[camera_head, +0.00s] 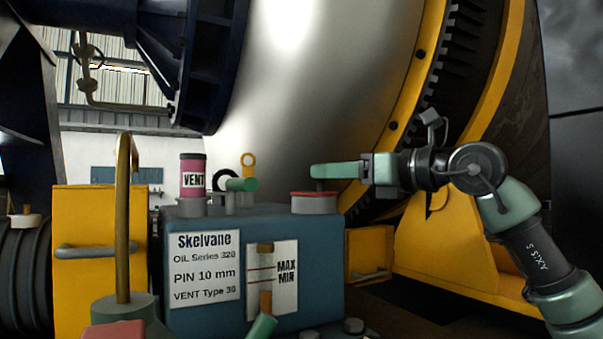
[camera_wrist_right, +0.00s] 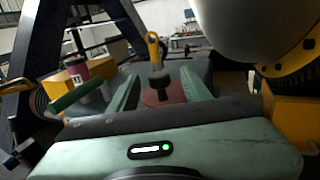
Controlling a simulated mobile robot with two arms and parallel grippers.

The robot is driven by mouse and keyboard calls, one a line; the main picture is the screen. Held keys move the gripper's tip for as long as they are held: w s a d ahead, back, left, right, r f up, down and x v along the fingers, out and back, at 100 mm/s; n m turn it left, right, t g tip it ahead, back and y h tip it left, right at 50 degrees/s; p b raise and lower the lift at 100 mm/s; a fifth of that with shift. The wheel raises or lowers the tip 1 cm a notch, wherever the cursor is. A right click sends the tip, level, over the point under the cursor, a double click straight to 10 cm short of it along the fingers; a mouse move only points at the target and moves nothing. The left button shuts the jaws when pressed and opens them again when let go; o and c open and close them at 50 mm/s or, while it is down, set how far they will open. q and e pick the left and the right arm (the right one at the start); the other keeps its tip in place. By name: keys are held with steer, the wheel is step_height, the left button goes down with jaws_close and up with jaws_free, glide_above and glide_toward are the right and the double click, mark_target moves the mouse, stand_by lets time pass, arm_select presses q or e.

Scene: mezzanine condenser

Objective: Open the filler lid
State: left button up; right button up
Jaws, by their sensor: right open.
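The filler lid (camera_head: 314,195) is a flat red disc on a grey neck on top of the blue oil tank (camera_head: 205,230). It looks seated flat. In the right wrist view the lid (camera_wrist_right: 172,96) carries a dark upright knob (camera_wrist_right: 158,84). My right gripper (camera_head: 320,171) reaches in from the right, level, just above the lid. In the wrist view its two green fingers (camera_wrist_right: 160,85) are apart, with the knob between them and a gap on each side. In the head view the near finger hides most of the knob.
A pink VENT canister (camera_head: 193,176) and a green-handled valve (camera_head: 240,185) stand left of the lid. A yellow eye piece (camera_head: 249,163) rises behind. A yellow hooped rail (camera_head: 123,210) stands at left. The large silver drum (camera_head: 310,80) curves close behind the gripper.

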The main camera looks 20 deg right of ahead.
steer(key=x, duration=0.1)
steer(key=p+x, duration=0.1)
steer(key=shift+w+a+r, duration=0.1)
steer(key=shift+a+r, duration=0.15)
steer(key=shift+a, duration=0.05)
steer(key=x, duration=0.3)
steer(key=shift+w+f+p, duration=0.2)
steer(key=shift+w+p, duration=0.05)
steer(key=shift+p, duration=0.1)
steer(key=shift+w+a, duration=0.1)
steer(key=shift+w, duration=0.05)
steer(key=c, duration=1)
arm_select(q)
step_height(320, 180, up, 2)
steer(key=shift+d, duration=0.15)
arm_select(e)
jaws_close()
arm_select(q)
steer(key=shift+s, duration=0.1)
